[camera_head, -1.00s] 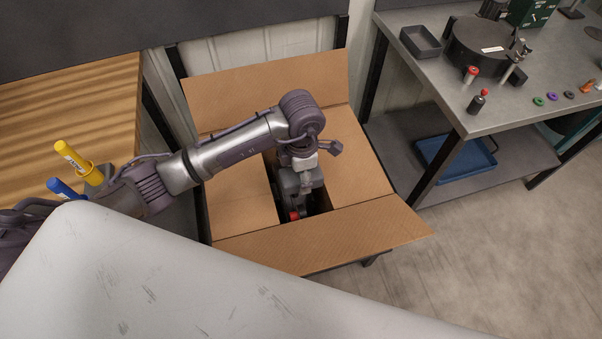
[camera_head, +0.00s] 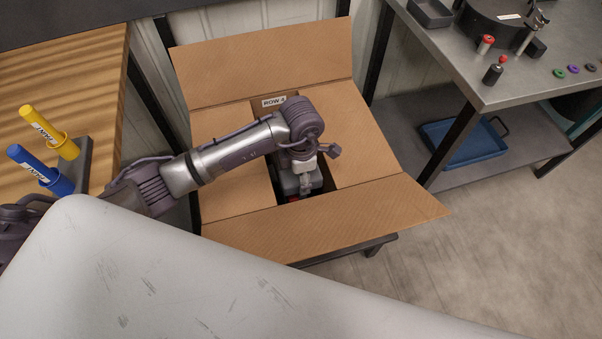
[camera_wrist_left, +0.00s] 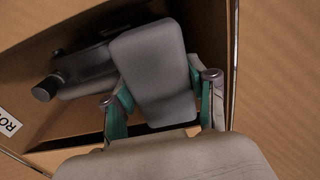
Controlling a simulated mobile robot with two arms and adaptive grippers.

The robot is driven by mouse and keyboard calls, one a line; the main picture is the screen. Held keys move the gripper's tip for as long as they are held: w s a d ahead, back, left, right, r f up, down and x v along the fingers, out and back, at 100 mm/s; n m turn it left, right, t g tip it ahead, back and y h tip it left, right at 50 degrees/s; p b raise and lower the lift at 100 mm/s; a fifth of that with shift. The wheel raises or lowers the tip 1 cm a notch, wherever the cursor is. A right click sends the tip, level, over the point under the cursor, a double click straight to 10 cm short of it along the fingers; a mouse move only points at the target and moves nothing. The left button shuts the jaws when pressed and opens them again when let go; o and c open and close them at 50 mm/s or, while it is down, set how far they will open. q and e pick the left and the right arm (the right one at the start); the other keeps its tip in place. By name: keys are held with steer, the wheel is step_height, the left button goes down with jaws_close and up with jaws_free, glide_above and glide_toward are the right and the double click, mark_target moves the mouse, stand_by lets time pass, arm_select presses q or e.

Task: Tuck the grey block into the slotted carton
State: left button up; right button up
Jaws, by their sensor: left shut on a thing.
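The slotted carton (camera_head: 350,120) is an open cardboard box with flaps folded out and a dark slot down its middle. A "ROW 4" label (camera_head: 273,101) is at the slot's far end. My left gripper (camera_head: 302,188) reaches down into the near end of the slot. In the left wrist view my left gripper (camera_wrist_left: 165,105) has its teal fingers on both sides of the grey block (camera_wrist_left: 150,55), a smooth rounded piece, and is shut on it. My right gripper is not in view.
A dark part with a round knob (camera_wrist_left: 80,75) lies beside the block inside the carton. A yellow marker (camera_head: 40,125) and a blue marker (camera_head: 35,165) stand on the left. A metal bench (camera_head: 480,70) with small parts and a blue tray (camera_head: 463,142) are at right.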

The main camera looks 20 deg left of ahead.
arm_select(q)
steer(key=o, duration=0.8)
step_height(320, 180, up, 2)
steer(key=shift+r+p, duration=0.25)
steer(key=shift+p, duration=0.75)
step_height(320, 180, up, 10)
steer(key=p, duration=0.6)
steer(key=shift+f+p, duration=0.2)
steer(key=shift+p, duration=0.2)
